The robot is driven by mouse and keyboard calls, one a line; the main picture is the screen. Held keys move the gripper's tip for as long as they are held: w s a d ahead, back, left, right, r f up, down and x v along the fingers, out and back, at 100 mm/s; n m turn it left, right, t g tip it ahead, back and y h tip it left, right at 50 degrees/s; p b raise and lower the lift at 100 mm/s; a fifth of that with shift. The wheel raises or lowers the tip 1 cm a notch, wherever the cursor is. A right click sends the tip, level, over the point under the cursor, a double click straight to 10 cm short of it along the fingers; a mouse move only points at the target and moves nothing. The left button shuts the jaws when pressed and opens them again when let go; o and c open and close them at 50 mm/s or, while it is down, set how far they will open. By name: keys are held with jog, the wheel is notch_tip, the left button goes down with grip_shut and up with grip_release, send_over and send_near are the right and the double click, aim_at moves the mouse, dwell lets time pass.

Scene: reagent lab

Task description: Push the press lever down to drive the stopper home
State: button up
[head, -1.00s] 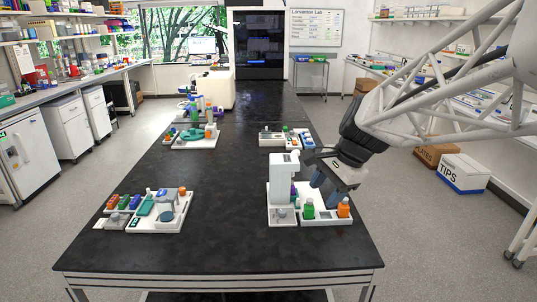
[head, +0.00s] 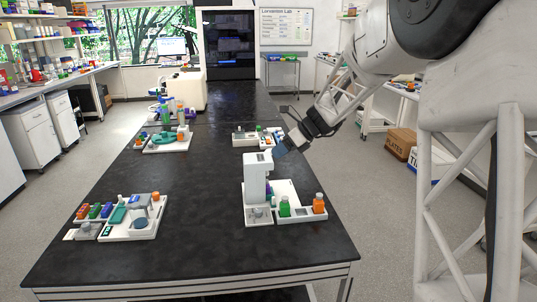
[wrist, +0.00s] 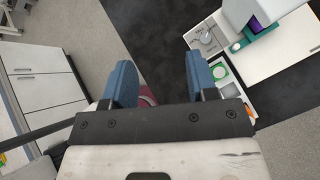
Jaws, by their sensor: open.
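The white press (head: 255,178) stands upright on a white tray (head: 318,215) at the right side of the black bench. I cannot make out its lever or the stopper clearly. My gripper (head: 283,149) is open and empty, above and just behind the press top in the head view. In the wrist view its two blue fingers (wrist: 161,75) are spread apart with nothing between them. The press (wrist: 262,12) shows at the top right of that view, with a purple and teal part (wrist: 258,30) under it, well to the side of the fingers.
Another loaded tray (head: 150,232) sits at the front left. More trays stand farther back. The bench (head: 195,220) between is clear.

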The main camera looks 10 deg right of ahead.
jog(key=w+d+f+m+t+y, duration=0.1)
jog(key=w+f+m, duration=0.3)
jog(key=w, duration=0.4)
jog(key=w+d+f+m+t+y, duration=0.1)
jog(key=w+d+f+m, duration=0.3)
jog(key=w, duration=0.5)
jog(key=w+d+f+m+t+y, duration=0.2)
jog(key=w+f+m, duration=0.3)
jog(key=w, duration=0.3)
jog(key=shift+w+d+f+m+y, duration=0.2)
jog(key=shift+w+d+m+y, duration=0.2)
jog(key=shift+m, duration=0.2)
jog(key=shift+x, duration=3.85)
jog(key=shift+f, duration=0.1)
grip_shut()
